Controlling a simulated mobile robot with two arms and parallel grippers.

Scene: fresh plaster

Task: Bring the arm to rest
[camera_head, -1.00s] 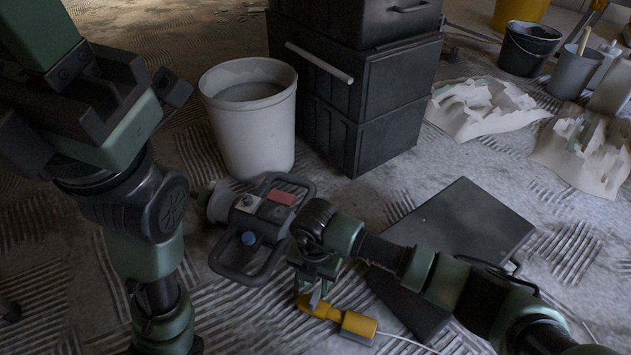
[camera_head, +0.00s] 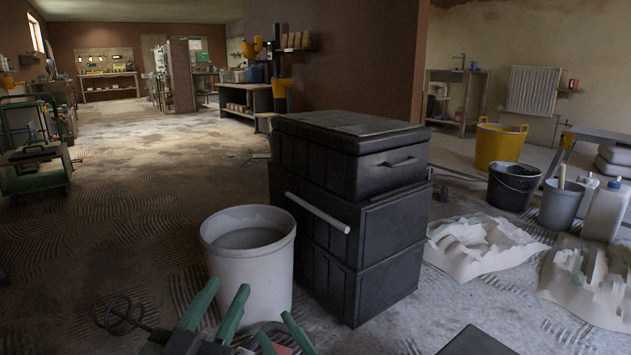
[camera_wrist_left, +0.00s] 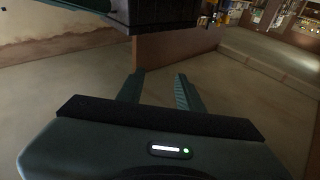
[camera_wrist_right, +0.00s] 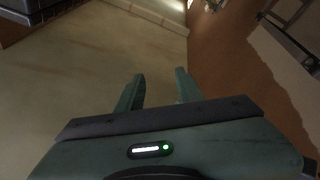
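My left gripper (camera_head: 228,287) shows at the bottom of the head view, fingers pointing up in front of the white bucket. Its two green fingers stand apart with nothing between them, as the left wrist view (camera_wrist_left: 158,80) also shows. My right gripper (camera_head: 275,325) is just to its right, low in the head view. Its fingers are also apart and empty in the right wrist view (camera_wrist_right: 160,78). Most of both arms is below the head view's edge.
A white bucket (camera_head: 250,275) and stacked black cases (camera_head: 365,245) stand close in front. Crumpled white sheets (camera_head: 480,245), a black bucket (camera_head: 513,187) and a yellow tub (camera_head: 500,145) lie to the right. The floor at left is largely open.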

